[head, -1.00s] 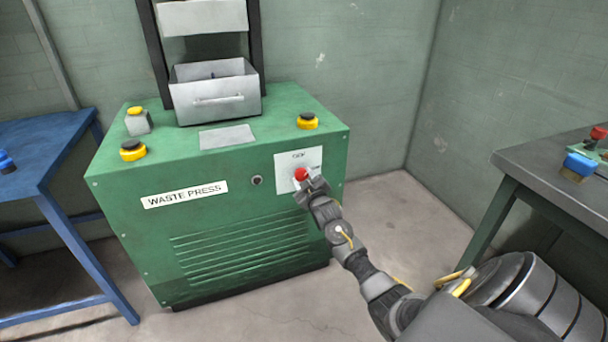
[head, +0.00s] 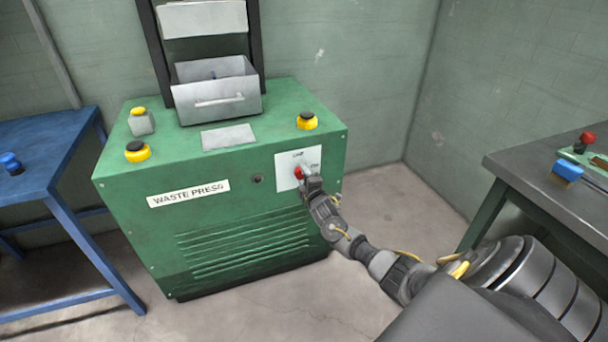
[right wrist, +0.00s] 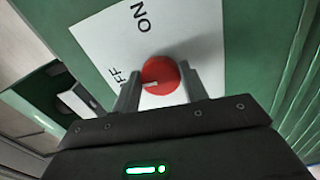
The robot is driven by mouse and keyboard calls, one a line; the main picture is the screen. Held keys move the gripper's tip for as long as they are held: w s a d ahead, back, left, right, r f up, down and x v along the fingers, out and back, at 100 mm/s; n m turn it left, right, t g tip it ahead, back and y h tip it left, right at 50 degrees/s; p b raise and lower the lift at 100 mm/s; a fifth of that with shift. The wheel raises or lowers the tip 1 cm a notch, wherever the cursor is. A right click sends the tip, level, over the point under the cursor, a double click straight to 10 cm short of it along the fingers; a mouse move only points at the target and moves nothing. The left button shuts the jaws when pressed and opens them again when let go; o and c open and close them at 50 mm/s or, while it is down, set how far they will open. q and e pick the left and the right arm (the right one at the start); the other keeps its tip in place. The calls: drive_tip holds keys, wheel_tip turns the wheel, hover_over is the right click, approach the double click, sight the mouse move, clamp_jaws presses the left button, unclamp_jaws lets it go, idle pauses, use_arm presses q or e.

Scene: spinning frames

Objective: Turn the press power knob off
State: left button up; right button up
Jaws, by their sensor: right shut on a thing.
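The red power knob (head: 299,173) sits on a white plate (head: 288,180) on the front of the green waste press (head: 215,225). In the right wrist view the knob (right wrist: 161,72) is between the two fingers of my right gripper (right wrist: 160,88), which is shut on it. A short white mark on the knob lies at its left side in that view, on the side of the letters "FF". "ON" is readable above the knob; a finger is close to the "FF" letters. In the head view my right gripper (head: 305,179) partly covers the knob. My left gripper is out of view.
A blue table (head: 45,150) stands at the left. A grey table (head: 540,160) with a blue block (head: 567,172) is at the right, near my arm.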

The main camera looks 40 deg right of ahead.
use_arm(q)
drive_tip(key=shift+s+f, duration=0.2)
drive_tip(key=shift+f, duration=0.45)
use_arm(e)
drive_tip(key=shift+n, duration=0.6)
drive_tip(key=o, duration=1)
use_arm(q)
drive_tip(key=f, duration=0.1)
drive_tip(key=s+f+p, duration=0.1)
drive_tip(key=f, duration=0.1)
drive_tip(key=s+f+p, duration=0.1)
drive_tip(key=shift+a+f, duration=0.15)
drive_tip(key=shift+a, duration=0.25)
use_arm(e)
drive_tip(key=v, duration=1)
drive_tip(key=shift+s+a, duration=0.2)
drive_tip(key=shift+s, duration=0.15)
